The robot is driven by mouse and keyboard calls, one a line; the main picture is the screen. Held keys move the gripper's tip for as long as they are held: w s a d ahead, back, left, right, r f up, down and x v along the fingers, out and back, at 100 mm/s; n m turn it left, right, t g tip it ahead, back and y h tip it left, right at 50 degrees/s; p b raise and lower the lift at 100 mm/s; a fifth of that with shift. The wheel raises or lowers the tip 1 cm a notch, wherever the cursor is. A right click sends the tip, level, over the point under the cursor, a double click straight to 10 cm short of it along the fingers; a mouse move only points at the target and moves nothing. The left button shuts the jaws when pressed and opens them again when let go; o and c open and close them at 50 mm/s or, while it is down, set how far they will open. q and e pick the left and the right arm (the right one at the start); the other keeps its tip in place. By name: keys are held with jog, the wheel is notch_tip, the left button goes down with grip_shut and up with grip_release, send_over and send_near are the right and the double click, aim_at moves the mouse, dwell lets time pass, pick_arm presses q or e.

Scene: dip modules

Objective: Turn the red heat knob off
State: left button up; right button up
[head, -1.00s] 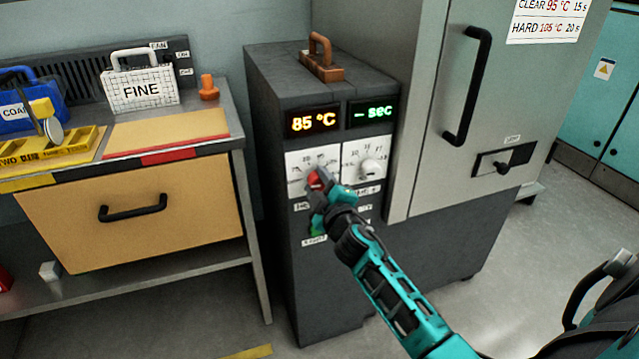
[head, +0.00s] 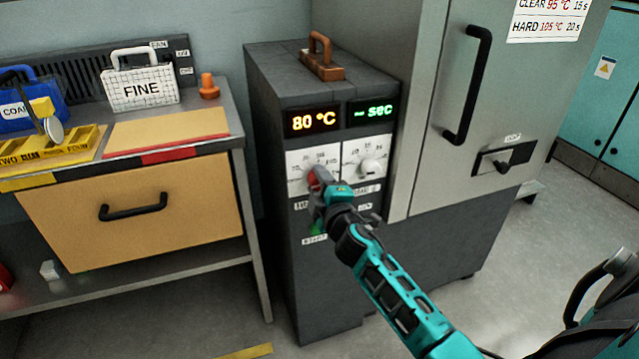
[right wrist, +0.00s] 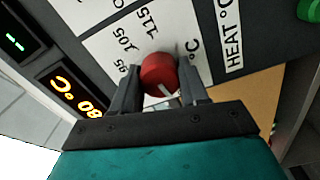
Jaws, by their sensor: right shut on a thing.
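The red heat knob (head: 314,178) is on a white dial panel at the front of the dark grey control cabinet (head: 290,250). In the right wrist view the red knob (right wrist: 158,73) sits between the two dark fingers of my right gripper (right wrist: 160,90), with a white pointer mark on it. My right gripper (head: 322,190) is shut on the knob and partly hides it in the head view. The orange display (head: 313,120) above the dial reads 80 °C. My left gripper is not in view.
A workbench with a yellow drawer (head: 130,215) stands left. A grey oven-like door (head: 480,120) is right.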

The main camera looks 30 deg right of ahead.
jog(key=shift+a+r, duration=0.15)
jog(key=o, duration=0.9)
jog(key=shift+c, duration=0.2)
jog(key=shift+o, duration=1)
jog(key=v, duration=1.2)
jog(key=shift+s, duration=0.45)
